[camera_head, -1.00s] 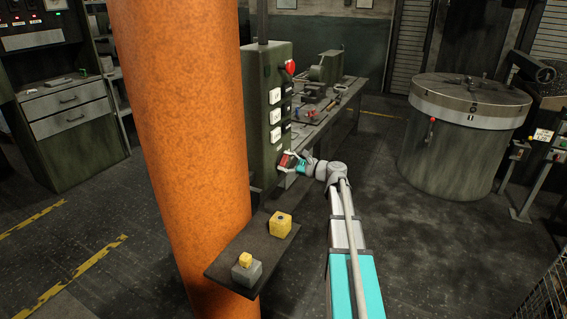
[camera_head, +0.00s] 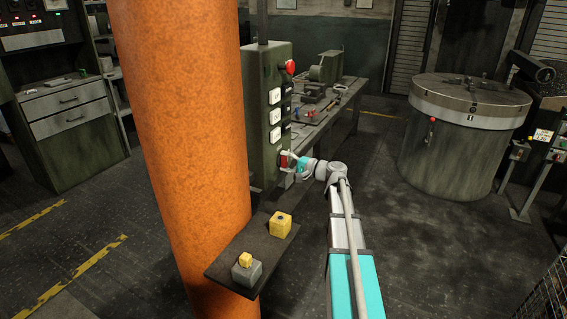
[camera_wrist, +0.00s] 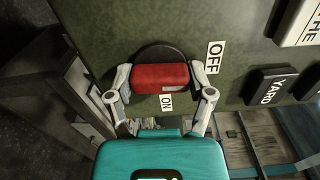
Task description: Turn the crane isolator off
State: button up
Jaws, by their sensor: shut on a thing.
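The crane isolator is a red handle (camera_wrist: 160,78) on a round black disc (camera_wrist: 165,54), low on the green control box (camera_head: 262,120). It also shows as a small red patch in the head view (camera_head: 284,159). In the wrist view an OFF label (camera_wrist: 214,57) lies right of the handle and an ON label (camera_wrist: 166,101) lies just below it. The handle lies across the wrist picture, its long side nearly level. My gripper (camera_wrist: 160,80) is shut on it, one finger at each end. The handle's far side is hidden.
Black push buttons with white labels, one reading YARD (camera_wrist: 272,86), sit beside the isolator. A thick orange column (camera_head: 180,140) stands left of the box.

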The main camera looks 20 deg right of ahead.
jog(key=shift+s+a+f+n, duration=0.1)
jog(key=shift+s+n, duration=0.1)
jog(key=shift+n, duration=0.4)
jog(key=o, duration=1)
jog(key=shift+o, duration=0.5)
jog(key=shift+w, duration=0.1)
jog(key=shift+d, duration=0.2)
jog(key=v, duration=1.2)
